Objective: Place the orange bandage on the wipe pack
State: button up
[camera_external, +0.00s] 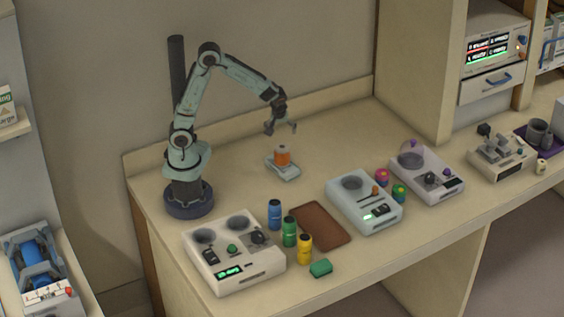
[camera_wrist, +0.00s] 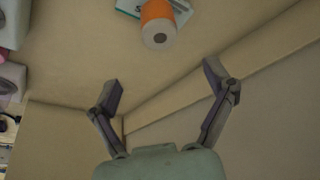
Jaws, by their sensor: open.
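The orange bandage (camera_external: 282,155) is a small roll that stands upright on the wipe pack (camera_external: 284,172), a flat pale packet on the bench. In the wrist view the bandage (camera_wrist: 158,24) shows its orange side and white end at the top, with part of the wipe pack (camera_wrist: 129,6) beside it. The bandage appears to rest on the pack. My gripper (camera_external: 281,128) is above the bandage and apart from it. In the wrist view its two fingers (camera_wrist: 164,85) are spread wide with nothing between them.
A brown mat (camera_external: 320,226) lies at the middle front. Blue (camera_external: 275,213), green (camera_external: 289,231) and yellow (camera_external: 304,249) bottles stand left of it. A white device (camera_external: 233,257) and a pale blue one (camera_external: 363,200) flank them. The bench behind the pack is clear up to the wall.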

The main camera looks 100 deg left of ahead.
jog(key=s+d+r+m+h, duration=0.2)
jog(key=s+d+r+m, duration=0.1)
jog(key=s+d+m, duration=0.4)
jog(key=s+d+r+m+h, duration=0.1)
jog(key=s+d+r+m, duration=0.2)
jog(key=s+d+m, duration=0.3)
jog(key=d+m, duration=0.5)
jog(key=d, duration=0.1)
jog(key=shift+s+m+t+h, duration=0.3)
jog(key=shift+s+h, duration=0.05)
jog(key=shift+h, duration=0.05)
jog(key=shift+r, duration=0.1)
